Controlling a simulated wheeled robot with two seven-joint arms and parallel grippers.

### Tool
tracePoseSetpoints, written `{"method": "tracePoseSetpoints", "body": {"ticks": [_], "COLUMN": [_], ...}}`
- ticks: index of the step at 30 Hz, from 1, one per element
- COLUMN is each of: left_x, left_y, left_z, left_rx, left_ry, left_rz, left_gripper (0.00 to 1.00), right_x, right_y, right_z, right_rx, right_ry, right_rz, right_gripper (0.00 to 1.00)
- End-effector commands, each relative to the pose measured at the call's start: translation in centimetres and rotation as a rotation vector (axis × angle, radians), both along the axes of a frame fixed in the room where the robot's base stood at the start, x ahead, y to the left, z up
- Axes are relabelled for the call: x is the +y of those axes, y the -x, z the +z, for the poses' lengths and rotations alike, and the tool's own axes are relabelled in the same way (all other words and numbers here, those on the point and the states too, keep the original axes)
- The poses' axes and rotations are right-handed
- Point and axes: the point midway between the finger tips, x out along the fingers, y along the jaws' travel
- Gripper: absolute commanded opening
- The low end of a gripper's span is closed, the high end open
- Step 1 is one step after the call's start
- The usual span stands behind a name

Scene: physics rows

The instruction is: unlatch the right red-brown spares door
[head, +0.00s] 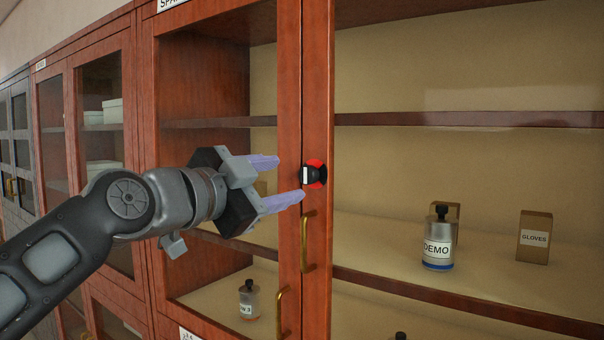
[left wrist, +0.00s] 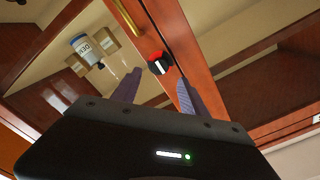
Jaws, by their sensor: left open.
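The red-brown spares cabinet has two glazed doors meeting at a middle stile (head: 317,110). A black latch knob (head: 311,174) with a white mark sits on a red disc on the right door's stile. It also shows in the left wrist view (left wrist: 159,63), between and beyond the fingertips. My left gripper (head: 291,178) is open, its two purple fingers pointing at the knob from the left. The fingers look apart from the knob; the exact gap is hard to tell. A brass handle (head: 308,241) is below the knob. My right gripper is not in view.
A second brass handle (head: 281,313) is on the left door. Behind the glass stand a DEMO bottle (head: 438,240), a GLOVES box (head: 534,237) and a smaller bottle (head: 249,300). More cabinets (head: 80,130) line the wall at left. The space before the right door looks clear.

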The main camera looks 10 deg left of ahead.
Motion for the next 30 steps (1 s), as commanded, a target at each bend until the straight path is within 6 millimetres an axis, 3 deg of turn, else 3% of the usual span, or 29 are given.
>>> {"method": "tracePoseSetpoints", "body": {"ticks": [12,23,30], "left_x": [-2.2,-2.4,-2.4], "left_y": [-5.6,-6.2,-6.1], "left_z": [0.3,0.0,0.0], "left_rx": [0.001,0.000,0.000], "left_ry": [0.002,0.001,0.001], "left_rz": [0.001,0.001,0.001], "left_gripper": [0.51,0.51,0.33], "right_x": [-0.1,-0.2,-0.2], "right_y": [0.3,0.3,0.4], "right_z": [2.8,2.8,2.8], "right_rx": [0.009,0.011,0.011], "right_ry": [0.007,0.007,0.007], "right_rz": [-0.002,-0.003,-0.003], "right_gripper": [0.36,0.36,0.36]}}
